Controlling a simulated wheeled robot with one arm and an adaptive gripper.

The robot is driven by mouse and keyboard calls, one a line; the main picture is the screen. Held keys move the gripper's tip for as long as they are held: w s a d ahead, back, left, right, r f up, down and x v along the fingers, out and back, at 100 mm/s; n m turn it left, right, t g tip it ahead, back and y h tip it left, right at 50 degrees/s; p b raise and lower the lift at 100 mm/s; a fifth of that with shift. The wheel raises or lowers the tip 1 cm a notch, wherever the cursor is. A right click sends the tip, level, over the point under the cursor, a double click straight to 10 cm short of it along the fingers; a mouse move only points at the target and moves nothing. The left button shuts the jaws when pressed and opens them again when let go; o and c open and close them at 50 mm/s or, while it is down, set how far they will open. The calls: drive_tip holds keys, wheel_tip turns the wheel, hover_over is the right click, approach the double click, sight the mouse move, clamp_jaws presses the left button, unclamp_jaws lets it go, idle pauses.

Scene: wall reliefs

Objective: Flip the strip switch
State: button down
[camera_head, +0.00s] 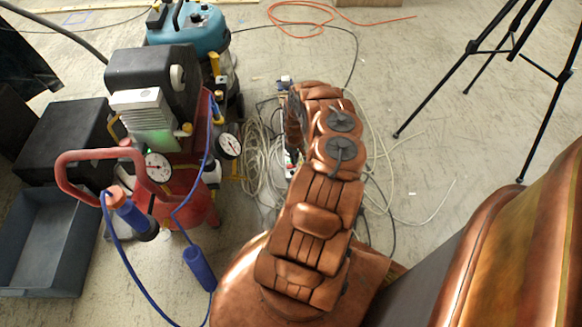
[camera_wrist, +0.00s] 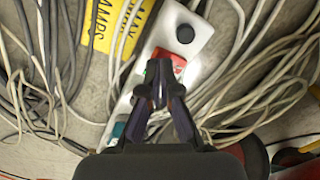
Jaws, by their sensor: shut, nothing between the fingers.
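The power strip (camera_wrist: 202,27) is a white bar running diagonally in the wrist view, from the upper right down behind my gripper. It has a red switch (camera_wrist: 176,60) with some green beside it, and a round black part (camera_wrist: 185,33) further up. My gripper (camera_wrist: 158,88) is shut and empty, its fingertips just below the red switch in the picture and over the strip. I cannot tell whether they touch it. The fingers hide the strip's middle. In the head view only a small bit of the strip (camera_head: 291,158) shows beside my arm.
Loose pale cables (camera_head: 262,160) lie around the strip on the floor. A yellow label (camera_wrist: 118,25) is at its upper left in the wrist view. A red compressor (camera_head: 180,205) and a grey bin (camera_head: 40,245) stand left. A black tripod (camera_head: 510,60) stands right.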

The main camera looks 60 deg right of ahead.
drive_tip(key=shift+f+b, duration=0.45)
drive_tip(key=shift+f, duration=0.5)
idle(0.6)
drive_tip(key=shift+r+p, duration=3)
drive_tip(key=shift+r, duration=0.55)
